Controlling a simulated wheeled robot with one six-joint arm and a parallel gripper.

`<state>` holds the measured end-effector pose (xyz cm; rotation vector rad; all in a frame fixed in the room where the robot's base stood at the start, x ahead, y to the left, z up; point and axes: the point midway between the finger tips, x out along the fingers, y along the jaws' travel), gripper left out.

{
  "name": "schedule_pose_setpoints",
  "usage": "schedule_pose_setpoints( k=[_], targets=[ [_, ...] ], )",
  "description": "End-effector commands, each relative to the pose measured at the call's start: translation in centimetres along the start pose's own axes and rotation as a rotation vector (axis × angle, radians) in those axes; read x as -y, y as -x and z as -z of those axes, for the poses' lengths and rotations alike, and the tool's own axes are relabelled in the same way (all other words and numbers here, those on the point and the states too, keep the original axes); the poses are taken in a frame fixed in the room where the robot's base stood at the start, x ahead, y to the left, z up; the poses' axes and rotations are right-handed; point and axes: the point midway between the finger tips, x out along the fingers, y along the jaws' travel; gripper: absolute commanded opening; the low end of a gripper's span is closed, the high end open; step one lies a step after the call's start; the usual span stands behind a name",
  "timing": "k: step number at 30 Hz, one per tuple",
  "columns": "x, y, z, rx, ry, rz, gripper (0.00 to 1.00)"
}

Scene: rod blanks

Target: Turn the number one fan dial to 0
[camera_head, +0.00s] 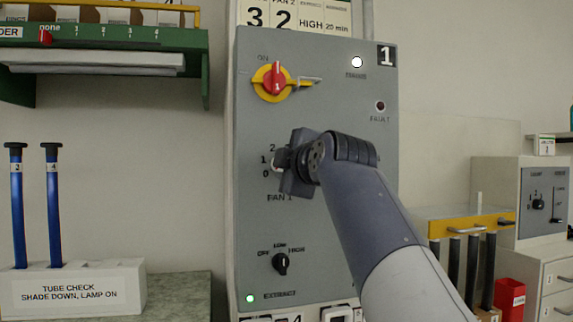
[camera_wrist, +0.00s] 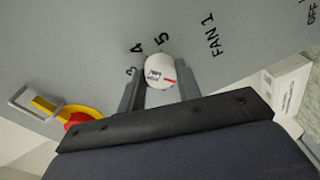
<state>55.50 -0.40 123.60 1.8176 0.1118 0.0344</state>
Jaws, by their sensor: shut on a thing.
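The fan 1 dial (camera_wrist: 158,72) is a round white knob with a red mark on its right side in the wrist view. My gripper (camera_wrist: 161,88) is shut on it, one finger on each side. Numbers 3, 4 and 5 show above the knob there. In the head view, my gripper (camera_head: 291,163) covers most of the dial, and 2, 1 and 0 show to its left, above the FAN 1 label (camera_head: 279,197). I cannot tell which number the red mark meets.
On the same grey panel (camera_head: 330,100), marked 1, are a red and yellow switch (camera_head: 275,82) above and a black OFF-LOW-HIGH knob (camera_head: 280,263) below. A white light and a green light are lit. A tube rack (camera_head: 70,289) stands left, drawers (camera_head: 556,278) right.

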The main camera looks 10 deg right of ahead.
Motion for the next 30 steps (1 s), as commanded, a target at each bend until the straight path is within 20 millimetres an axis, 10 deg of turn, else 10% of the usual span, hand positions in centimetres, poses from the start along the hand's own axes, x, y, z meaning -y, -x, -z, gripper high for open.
schedule_pose_setpoints(
  k=[7, 8, 15, 30],
  targets=[
    [0.1, -0.1, 0.0, 0.001, 0.001, 0.003, 0.10],
    [0.1, -0.1, 0.0, 0.001, 0.001, 0.003, 0.34],
    [0.1, 0.0, 0.0, 0.000, 0.000, 0.001, 0.54],
    [-0.1, 2.5, 0.0, 0.001, -0.001, -0.003, 0.54]
  ],
)
